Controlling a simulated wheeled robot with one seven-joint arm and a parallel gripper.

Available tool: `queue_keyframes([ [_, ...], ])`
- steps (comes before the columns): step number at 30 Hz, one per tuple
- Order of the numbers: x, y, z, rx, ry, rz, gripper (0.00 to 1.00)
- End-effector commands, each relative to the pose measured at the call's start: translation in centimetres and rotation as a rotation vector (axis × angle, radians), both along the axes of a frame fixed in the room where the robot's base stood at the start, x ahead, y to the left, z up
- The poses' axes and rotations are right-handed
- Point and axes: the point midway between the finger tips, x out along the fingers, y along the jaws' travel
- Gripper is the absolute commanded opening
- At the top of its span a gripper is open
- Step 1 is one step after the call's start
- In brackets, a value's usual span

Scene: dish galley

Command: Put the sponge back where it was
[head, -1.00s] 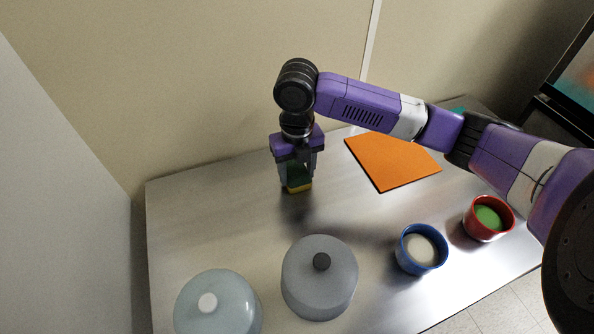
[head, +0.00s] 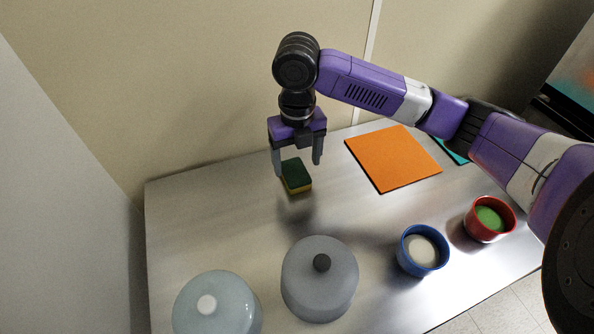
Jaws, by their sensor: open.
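The sponge (head: 296,176), dark green on top and yellow below, lies on the metal table left of the orange mat. The sponge's top and front show clearly.
An orange mat (head: 392,158) lies to the right, with a teal piece (head: 452,151) beyond it. A blue bowl (head: 421,250) and a red bowl (head: 488,219) stand at the front right. A grey lid (head: 318,285) and a pale glassy lid (head: 217,312) stand at the front. The table's left part is clear.

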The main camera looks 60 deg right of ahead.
Motion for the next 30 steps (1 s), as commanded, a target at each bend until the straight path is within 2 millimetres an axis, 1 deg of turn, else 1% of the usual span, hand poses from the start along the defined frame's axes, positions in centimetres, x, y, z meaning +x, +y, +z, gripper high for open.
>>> queue_keyframes([
  [1, 0.1, 0.0, 1.1, -0.001, -0.004, 0.004, 0.75],
  [3, 0.1, 0.0, 2.5, -0.001, -0.004, 0.003, 0.75],
  [6, 0.1, 0.0, 4.3, -0.001, -0.003, 0.003, 0.75],
  [9, 0.1, 0.1, 5.7, -0.001, -0.003, 0.003, 0.75],
  [12, 0.0, 0.1, 6.7, 0.0, 0.0, 0.002, 0.75],
  [17, 0.0, 0.1, 7.3, 0.001, -0.001, 0.002, 0.75],
  [30, 0.0, 0.1, 7.3, 0.001, -0.001, 0.001, 0.75],
])
